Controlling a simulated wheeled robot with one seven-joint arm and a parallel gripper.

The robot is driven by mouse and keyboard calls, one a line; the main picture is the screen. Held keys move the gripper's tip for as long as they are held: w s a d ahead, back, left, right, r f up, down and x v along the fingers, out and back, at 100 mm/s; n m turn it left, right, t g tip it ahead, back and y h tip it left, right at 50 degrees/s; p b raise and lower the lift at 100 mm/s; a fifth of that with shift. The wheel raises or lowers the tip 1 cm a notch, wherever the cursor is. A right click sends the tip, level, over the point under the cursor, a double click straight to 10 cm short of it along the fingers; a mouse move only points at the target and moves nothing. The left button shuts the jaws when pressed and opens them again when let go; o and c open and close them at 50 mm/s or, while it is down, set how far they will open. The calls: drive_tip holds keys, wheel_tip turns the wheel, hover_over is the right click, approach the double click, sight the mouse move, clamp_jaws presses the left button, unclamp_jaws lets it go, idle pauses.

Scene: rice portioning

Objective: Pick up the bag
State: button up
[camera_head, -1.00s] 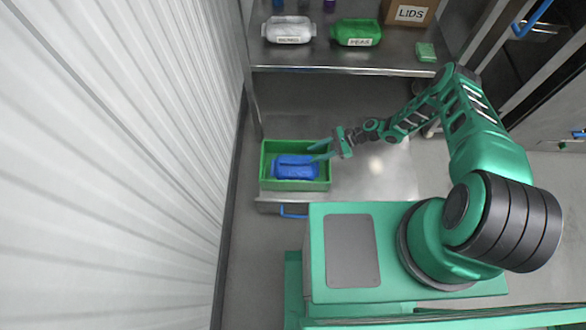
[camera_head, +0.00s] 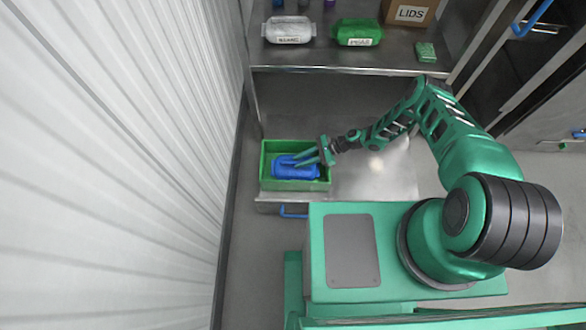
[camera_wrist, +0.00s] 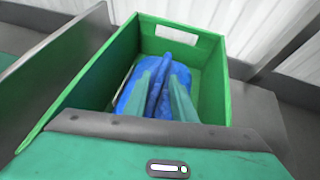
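The bag (camera_head: 283,172) is a blue, rounded pack lying inside a green crate (camera_head: 265,180) on the metal cart. In the wrist view the blue bag (camera_wrist: 128,84) lies on the crate floor, partly covered by my fingers. My gripper (camera_head: 297,159) reaches into the crate from the right, its two green fingers apart. In the wrist view my gripper (camera_wrist: 166,72) has a finger on either side of a blue strip of the bag. I cannot tell whether the fingers touch it.
The cart top (camera_head: 375,180) is bare right of the crate. A metal shelf (camera_head: 350,62) behind carries a white bag (camera_head: 289,28), a green bag (camera_head: 357,32), a lids box (camera_head: 410,12) and a small green item (camera_head: 426,51). A corrugated wall (camera_head: 120,150) stands close on the left.

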clamp_jaws()
idle(1.2)
